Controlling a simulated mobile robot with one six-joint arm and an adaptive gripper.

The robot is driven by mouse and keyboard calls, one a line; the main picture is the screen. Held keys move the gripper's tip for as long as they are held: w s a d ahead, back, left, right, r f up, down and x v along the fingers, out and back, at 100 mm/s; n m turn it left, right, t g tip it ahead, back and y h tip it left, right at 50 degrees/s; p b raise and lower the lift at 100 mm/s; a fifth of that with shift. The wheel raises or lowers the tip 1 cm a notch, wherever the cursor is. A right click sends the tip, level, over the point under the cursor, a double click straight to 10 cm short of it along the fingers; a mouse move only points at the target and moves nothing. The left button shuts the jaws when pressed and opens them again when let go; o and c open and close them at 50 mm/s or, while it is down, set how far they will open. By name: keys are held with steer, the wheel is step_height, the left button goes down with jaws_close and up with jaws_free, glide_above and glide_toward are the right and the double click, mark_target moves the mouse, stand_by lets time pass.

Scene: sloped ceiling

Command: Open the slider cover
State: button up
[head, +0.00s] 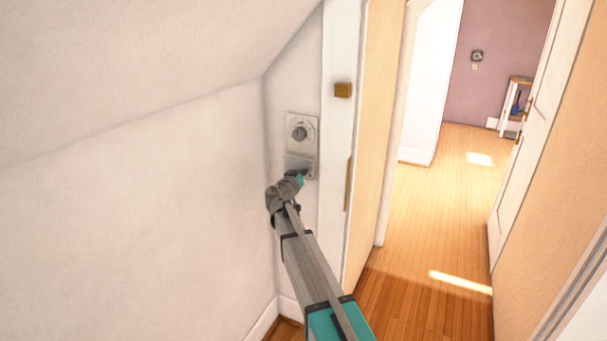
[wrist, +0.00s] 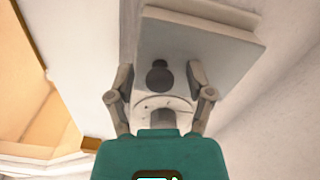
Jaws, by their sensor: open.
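A pale wall plate (head: 291,121) is mounted on the narrow wall beside the door frame. A round grey fitting (head: 300,133) shows in its upper part. A raised pale block that looks like the slider cover (head: 296,161) sits at its lower part. My gripper (head: 303,174) is at the lower edge of this block, and my wrist hides part of the area. In the wrist view, my open gripper (wrist: 160,70) has one finger on each side of a dark keyhole-shaped feature (wrist: 160,77) on the pale cover (wrist: 190,45). I cannot tell whether the fingers touch the cover.
The sloped ceiling (head: 130,60) comes down close to the plate from the left. A white door frame (head: 337,150) with a small brass-coloured block (head: 343,90) stands just right of it. The wooden floor (head: 450,220) beyond the doorway is clear.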

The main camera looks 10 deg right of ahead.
jaws_close()
steer(key=shift+d, duration=0.15)
stand_by(0.4)
steer(key=shift+a+h, duration=0.2)
steer(key=shift+h, duration=0.1)
